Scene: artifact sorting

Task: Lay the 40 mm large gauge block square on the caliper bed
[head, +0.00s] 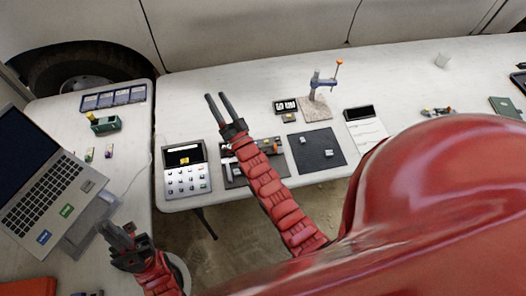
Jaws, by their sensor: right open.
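Small grey blocks (328,153) lie on a dark square mat (318,163); I cannot tell which block, if any, is the 40 mm large gauge block. A dark tray (237,182) with small parts lies left of the mat, partly hidden by my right arm. I cannot make out the caliper bed for certain. My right gripper (217,103) is open and empty, over the table beyond the dark tray, with its fingers pointing to the back. My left gripper (110,231) is at the lower left near the laptop; its fingertips are too unclear to tell their opening.
A keypad device (185,172) stands left of the tray. A stand with a blue arm (322,83) rises from a stone plate (318,110), beside a small display (286,106). A white sheet (369,135) lies right. A laptop (55,170) and green box (105,124) occupy the left table.

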